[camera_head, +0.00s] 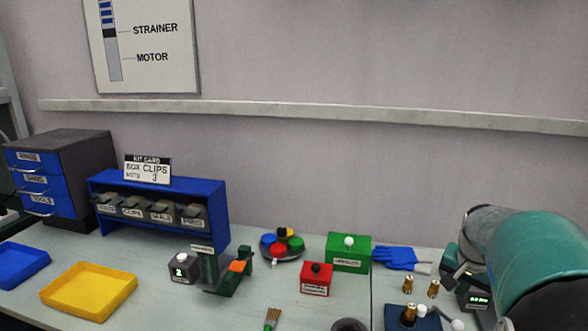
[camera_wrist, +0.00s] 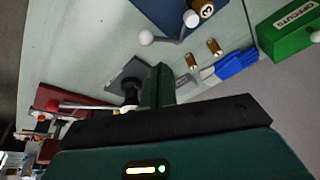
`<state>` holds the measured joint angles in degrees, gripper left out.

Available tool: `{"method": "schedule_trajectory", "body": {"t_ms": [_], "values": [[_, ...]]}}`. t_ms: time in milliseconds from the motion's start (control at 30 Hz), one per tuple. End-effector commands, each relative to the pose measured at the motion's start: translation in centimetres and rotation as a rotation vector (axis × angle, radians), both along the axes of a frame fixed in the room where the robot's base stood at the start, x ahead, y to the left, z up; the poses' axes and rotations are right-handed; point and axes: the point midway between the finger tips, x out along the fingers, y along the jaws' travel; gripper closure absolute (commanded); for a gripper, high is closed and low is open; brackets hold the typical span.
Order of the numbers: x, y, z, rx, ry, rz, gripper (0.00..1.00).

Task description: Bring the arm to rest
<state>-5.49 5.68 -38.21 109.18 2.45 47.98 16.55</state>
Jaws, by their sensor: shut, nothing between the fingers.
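My gripper (camera_wrist: 158,82) shows in the wrist view. Its dark green fingers are together, with nothing held, and point over the bench. The black and green gripper body with a small lit display fills the lower part of that view. In the head view my teal arm covers the right end of the bench, and the fingers cannot be made out there.
Near my arm are brass fittings (camera_head: 433,289), a blue block (camera_head: 392,318), blue gloves (camera_head: 400,258) and a green box (camera_head: 348,252). A red box (camera_head: 317,279), blue rack (camera_head: 217,205), yellow tray (camera_head: 88,291) and drawer cabinet (camera_head: 75,165) stand further left.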

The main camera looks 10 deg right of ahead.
Motion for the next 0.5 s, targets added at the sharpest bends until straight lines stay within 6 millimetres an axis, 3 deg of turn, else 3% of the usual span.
{"method": "schedule_trajectory", "body": {"t_ms": [200, 500], "values": [[-3.1, 9.2, 2.3, 0.069, -0.064, 0.239, 1.0], [-9.8, 20.2, 4.5, 0.026, -0.126, 0.578, 1.0]]}}
